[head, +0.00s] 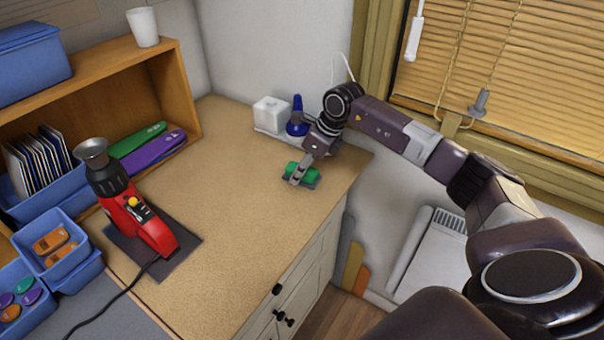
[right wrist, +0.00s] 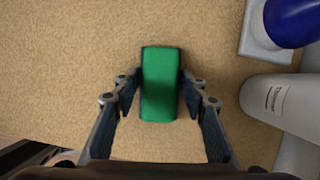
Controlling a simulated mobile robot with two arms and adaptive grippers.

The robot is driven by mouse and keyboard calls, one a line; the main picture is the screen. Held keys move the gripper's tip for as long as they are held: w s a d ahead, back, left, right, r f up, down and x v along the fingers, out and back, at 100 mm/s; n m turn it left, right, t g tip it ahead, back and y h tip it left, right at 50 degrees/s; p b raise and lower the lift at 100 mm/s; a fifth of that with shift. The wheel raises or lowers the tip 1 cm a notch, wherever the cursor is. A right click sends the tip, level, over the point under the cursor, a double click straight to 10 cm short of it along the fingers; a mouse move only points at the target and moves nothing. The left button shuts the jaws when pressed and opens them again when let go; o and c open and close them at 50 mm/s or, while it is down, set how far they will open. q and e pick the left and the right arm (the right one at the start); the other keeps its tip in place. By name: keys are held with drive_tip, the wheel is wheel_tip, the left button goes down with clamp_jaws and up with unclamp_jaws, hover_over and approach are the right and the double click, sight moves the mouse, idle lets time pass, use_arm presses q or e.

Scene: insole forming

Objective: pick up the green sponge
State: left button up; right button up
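The green sponge (head: 310,173) lies on the tan worktop near its right edge in the head view. In the right wrist view the sponge (right wrist: 160,85) is a green block with dark sides, centred and upright in the picture. My right gripper (head: 298,180) is down over the sponge and hides part of it in the head view. In the right wrist view the fingers of my right gripper (right wrist: 161,88) are apart, one on each side of the sponge, with narrow gaps beside it. My left gripper is not in view.
Behind the gripper stand a white box (head: 271,114) and a blue bottle (head: 297,118). A white cylinder (right wrist: 270,102) lies right of the sponge in the wrist view. A red heat tool (head: 145,222) stands on a dark mat, left. The worktop's middle (head: 225,190) is clear.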

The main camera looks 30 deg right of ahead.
drive_tip(key=c, duration=0.4)
drive_tip(key=shift+r, duration=0.1)
drive_tip(key=shift+r, duration=0.55)
wheel_tip(320, 180, up, 19)
drive_tip(key=b, duration=0.3)
drive_tip(key=shift+f, duration=0.1)
drive_tip(key=o, duration=0.4)
drive_tip(key=shift+c, duration=0.2)
drive_tip(key=c, duration=0.3)
